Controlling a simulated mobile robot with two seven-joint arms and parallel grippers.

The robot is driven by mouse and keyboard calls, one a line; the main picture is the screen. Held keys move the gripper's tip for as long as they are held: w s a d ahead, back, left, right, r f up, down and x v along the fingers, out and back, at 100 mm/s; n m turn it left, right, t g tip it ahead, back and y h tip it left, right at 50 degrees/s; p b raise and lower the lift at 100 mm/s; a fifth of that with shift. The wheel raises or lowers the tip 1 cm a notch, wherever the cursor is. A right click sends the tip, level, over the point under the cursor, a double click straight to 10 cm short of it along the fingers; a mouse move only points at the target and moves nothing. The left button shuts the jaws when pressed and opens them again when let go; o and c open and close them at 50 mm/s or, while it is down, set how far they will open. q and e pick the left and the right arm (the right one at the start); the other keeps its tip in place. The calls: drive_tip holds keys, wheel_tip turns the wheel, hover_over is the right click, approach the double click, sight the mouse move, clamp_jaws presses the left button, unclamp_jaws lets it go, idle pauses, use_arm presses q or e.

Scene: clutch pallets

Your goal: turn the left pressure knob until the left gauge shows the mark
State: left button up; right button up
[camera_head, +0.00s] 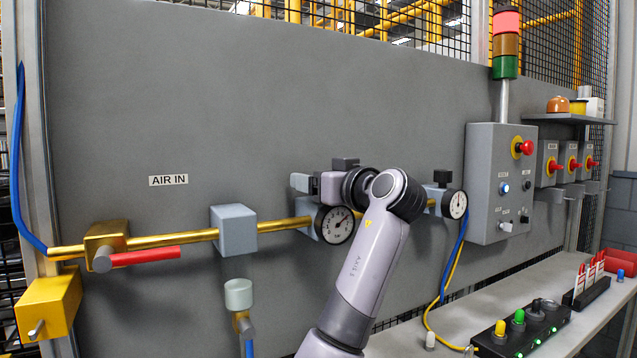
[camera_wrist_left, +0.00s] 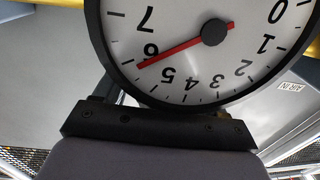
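The left gauge (camera_head: 337,224) is a white round dial in a black rim on the brass pipe. It fills much of the left wrist view (camera_wrist_left: 185,75), upside down, with its red needle close to 6, slightly on the 5 side. I cannot make out a separate mark on it. My left gripper (camera_head: 312,184) is just above and left of the gauge, at the top of the left regulator (camera_head: 308,226). The left knob is hidden behind the gripper. I cannot tell whether the fingers are closed on it. My right gripper is not in view.
A second regulator with a dark knob (camera_head: 442,178) and a gauge (camera_head: 458,205) is to the right. A red-handled valve (camera_head: 145,257) and a grey block (camera_head: 233,230) sit on the pipe at left. A bench (camera_head: 410,340) with a button box (camera_head: 520,330) is at lower right.

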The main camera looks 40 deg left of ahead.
use_arm(q)
drive_tip(key=b+v, duration=0.1)
drive_tip(key=v, duration=0.6)
drive_tip(key=shift+b, duration=0.4)
drive_tip(key=shift+d, duration=0.1)
